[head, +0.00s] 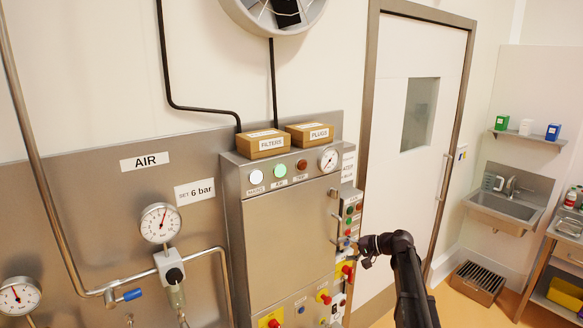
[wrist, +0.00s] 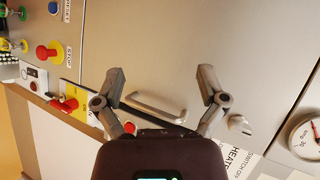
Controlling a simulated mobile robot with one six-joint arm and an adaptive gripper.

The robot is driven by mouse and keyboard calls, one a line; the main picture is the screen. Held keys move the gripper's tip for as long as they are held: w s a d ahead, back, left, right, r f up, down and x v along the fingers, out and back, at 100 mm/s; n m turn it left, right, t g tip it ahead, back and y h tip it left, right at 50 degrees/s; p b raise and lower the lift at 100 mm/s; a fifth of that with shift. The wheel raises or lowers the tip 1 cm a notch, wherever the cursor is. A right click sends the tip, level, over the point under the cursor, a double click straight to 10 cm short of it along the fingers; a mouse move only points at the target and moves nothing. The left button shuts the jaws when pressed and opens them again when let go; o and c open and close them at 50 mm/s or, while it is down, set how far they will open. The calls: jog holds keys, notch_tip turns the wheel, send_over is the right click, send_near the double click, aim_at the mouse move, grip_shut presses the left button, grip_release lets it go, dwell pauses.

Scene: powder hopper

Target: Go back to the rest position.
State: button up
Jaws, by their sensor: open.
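My gripper (head: 364,250) is at the end of my dark arm in the head view, in front of the right edge of the steel control cabinet (head: 285,230). In the wrist view my gripper (wrist: 161,74) has its two fingers spread wide with nothing held between them. A bar handle (wrist: 157,104) on the cabinet face shows between and beyond the fingers. I cannot tell how far the fingers are from it. The cabinet door looks shut. The handle also shows in the head view (head: 335,217), left of and above my gripper.
A panel of buttons (head: 353,215) and red-and-yellow switches (head: 345,270) lies close beside my gripper. Boxes of filters (head: 262,145) and plugs (head: 309,134) sit on the cabinet. A closed door (head: 420,150), sink (head: 505,207) and side table (head: 567,235) are to the right.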

jog(key=s+a+f+n+g+h+b, duration=0.1)
jog(key=s+a+f+g+h+b, duration=0.15)
jog(key=s+f, duration=0.5)
jog(key=s+a+f+n+g+h+b, duration=0.1)
jog(key=s+a+f+h+b, duration=0.2)
jog(key=s+f, duration=0.45)
jog(key=s+d+f+n+g+h+b, duration=0.1)
jog(key=s+d+f+h+b, duration=0.3)
jog(key=s+f, duration=0.6)
jog(key=s+g+h+b, duration=0.1)
jog(key=s+h+b, duration=0.1)
jog(key=s+b, duration=0.1)
jog(key=shift+s+f+n+b, duration=0.25)
jog(key=shift+s+n+b, duration=0.15)
jog(key=shift+s, duration=0.45)
jog(key=shift+h, duration=0.25)
